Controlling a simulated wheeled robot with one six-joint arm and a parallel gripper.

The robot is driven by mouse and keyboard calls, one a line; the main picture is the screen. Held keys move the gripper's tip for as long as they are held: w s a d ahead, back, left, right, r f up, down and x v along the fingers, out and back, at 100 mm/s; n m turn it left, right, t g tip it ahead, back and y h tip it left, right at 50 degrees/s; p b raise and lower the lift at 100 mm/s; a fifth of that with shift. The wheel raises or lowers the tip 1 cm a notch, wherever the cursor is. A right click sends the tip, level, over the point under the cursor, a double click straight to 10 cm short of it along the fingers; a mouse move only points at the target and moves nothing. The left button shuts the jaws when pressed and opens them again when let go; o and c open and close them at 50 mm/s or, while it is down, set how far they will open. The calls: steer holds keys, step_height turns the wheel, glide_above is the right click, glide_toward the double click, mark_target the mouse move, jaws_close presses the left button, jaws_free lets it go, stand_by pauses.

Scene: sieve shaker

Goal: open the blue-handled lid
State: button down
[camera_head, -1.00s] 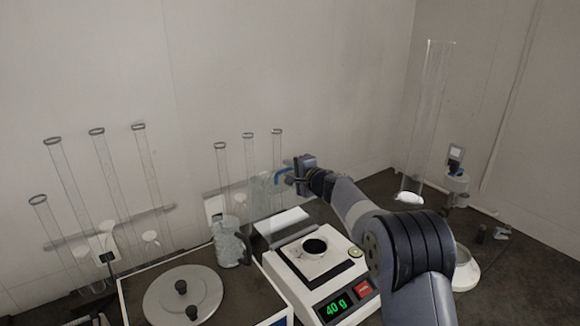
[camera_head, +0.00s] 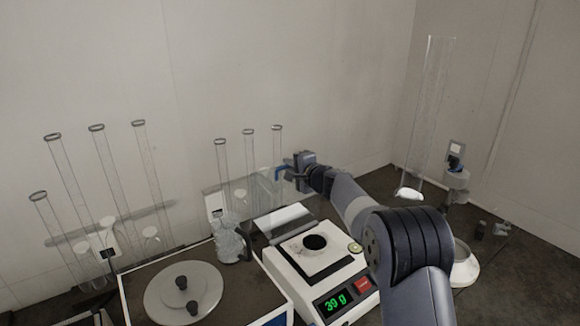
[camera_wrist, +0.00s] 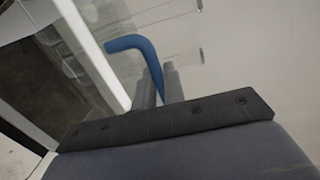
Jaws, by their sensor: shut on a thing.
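The blue handle (camera_head: 281,171) is a bent bar at the far side of the scale, and it fills the middle of the wrist view (camera_wrist: 136,48). My gripper (camera_head: 287,172) is shut on it; in the wrist view the two grey fingers (camera_wrist: 160,86) close around its straight part. The lid (camera_head: 264,188) seems to be a clear pane by the handle, faint against the wall, and its exact edges and angle are hard to tell. The white scale (camera_head: 290,262) stands below, with a dark round opening on top and a green 39 g readout.
A glass jug (camera_head: 228,240) stands just left of the scale. Several tall glass tubes (camera_head: 64,165) line the wall, and a large clear cylinder (camera_head: 430,110) stands right. A grey disc with black knobs (camera_head: 160,290) lies front left. A white bowl (camera_head: 465,268) is behind my arm.

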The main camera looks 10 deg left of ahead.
steer(key=shift+f+b, duration=0.1)
steer(key=shift+b, duration=0.2)
steer(key=shift+s+d+f+b, duration=0.15)
steer(key=shift+d+b, duration=0.05)
steer(key=shift+b, duration=0.9)
steer(key=s+d+t+y+b, duration=0.1)
steer(key=s+d+b, duration=0.1)
steer(key=b, duration=0.9)
steer(key=shift+s+d, duration=0.1)
steer(key=shift+d, duration=0.2)
steer(key=shift+s+d+r+y+b, duration=0.3)
steer(key=shift+y+b, duration=0.1)
steer(key=shift+b, duration=0.7)
